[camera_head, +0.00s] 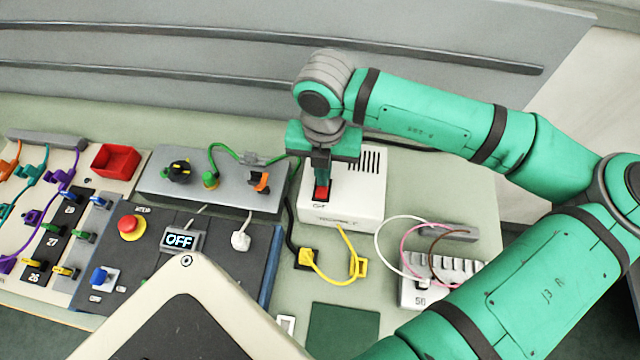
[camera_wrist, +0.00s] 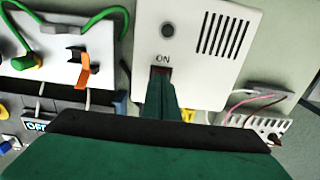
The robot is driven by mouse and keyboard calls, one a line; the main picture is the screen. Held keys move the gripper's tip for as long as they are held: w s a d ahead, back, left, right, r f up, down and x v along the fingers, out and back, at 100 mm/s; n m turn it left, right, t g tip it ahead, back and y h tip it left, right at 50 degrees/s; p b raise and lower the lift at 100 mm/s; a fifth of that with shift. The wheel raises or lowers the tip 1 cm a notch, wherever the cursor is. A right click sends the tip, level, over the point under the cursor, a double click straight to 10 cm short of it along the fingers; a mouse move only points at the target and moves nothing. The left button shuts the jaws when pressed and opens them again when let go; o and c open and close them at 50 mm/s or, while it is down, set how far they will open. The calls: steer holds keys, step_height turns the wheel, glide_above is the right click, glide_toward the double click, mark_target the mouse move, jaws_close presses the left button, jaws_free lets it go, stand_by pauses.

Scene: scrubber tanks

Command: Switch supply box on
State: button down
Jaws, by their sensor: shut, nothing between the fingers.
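The supply box (camera_head: 362,192) is a white box with vent slots, standing on the bench right of centre in the head view. It also shows in the wrist view (camera_wrist: 190,60), with the word ON printed above a dark red rocker switch (camera_wrist: 160,71). In the head view the red switch (camera_head: 321,192) shows just below my gripper. My gripper (camera_head: 321,180) points down at the box, its fingers shut and empty. In the wrist view the fingertips (camera_wrist: 160,80) are at the switch and hide its lower part. I cannot tell whether they touch it or which way the rocker is set.
Left of the box is a grey unit (camera_head: 215,190) with a green cable and an orange switch. In front is a dark panel with a red button (camera_head: 131,228) and a display (camera_head: 180,240) reading OFF. Yellow, pink and white cables lie near a terminal block (camera_head: 425,292) at right.

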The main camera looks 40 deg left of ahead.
step_height(320, 180, up, 7)
stand_by(1.0)
stand_by(0.3)
